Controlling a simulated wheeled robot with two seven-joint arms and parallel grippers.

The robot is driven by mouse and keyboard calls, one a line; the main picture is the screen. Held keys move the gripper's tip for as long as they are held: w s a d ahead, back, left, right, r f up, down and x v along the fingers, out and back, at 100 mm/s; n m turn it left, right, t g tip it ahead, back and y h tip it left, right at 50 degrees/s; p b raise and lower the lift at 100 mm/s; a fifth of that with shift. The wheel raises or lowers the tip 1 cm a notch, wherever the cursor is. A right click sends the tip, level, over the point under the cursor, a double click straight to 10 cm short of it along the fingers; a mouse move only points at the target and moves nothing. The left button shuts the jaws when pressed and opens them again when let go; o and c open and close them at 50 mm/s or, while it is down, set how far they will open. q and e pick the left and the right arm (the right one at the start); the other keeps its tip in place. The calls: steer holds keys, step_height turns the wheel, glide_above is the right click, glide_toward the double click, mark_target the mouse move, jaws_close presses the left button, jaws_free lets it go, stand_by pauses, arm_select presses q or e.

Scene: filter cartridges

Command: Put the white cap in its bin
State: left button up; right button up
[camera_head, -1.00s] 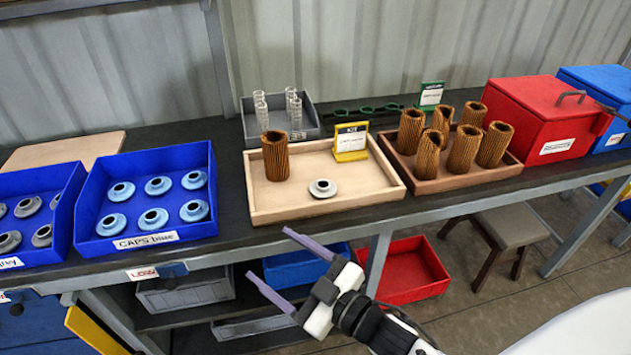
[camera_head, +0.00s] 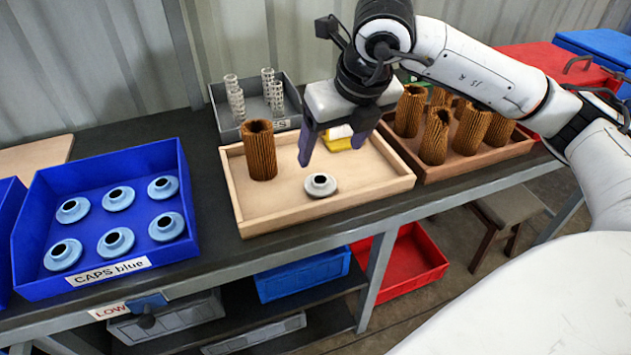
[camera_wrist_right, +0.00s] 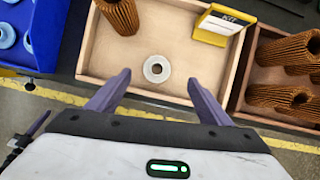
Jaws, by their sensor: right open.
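The white cap (camera_head: 321,185) is a round pale ring with a dark hole. It lies flat in the wooden tray (camera_head: 262,227), near its front edge. In the right wrist view the cap (camera_wrist_right: 157,69) sits ahead of the fingertips, between their lines. My right gripper (camera_head: 334,150) is open and empty, with its fingers pointing down above the tray, behind and over the cap and apart from it. It also shows in the right wrist view (camera_wrist_right: 157,78). My left gripper is not in view.
A brown pleated filter (camera_head: 260,152) stands in the tray's left part, near a yellow KIT sign (camera_wrist_right: 217,25). A blue bin (camera_head: 27,238) labelled CAPS blue holds several light-blue caps. A brown tray (camera_head: 505,152) of filters is right. A grey bin (camera_head: 225,127) holds clear tubes behind.

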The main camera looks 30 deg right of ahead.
glide_above(321, 180)
steer(key=s, duration=0.2)
steer(key=f, duration=0.4)
steer(key=shift+w+d, duration=0.15)
steer(key=shift+d, duration=0.05)
steer(key=shift+s+a+f+x, duration=0.1)
steer(key=shift+s+x, duration=0.05)
steer(key=shift+x, duration=0.75)
steer(key=shift+s+a+f+x, duration=0.1)
steer(key=shift+s+x, duration=0.1)
steer(key=shift+x, duration=0.7)
steer(key=shift+s+a+f+x, duration=0.1)
steer(key=shift+s+a+x, duration=0.05)
steer(key=shift+x, duration=0.75)
steer(key=shift+r, duration=0.15)
steer(key=c, duration=1.2)
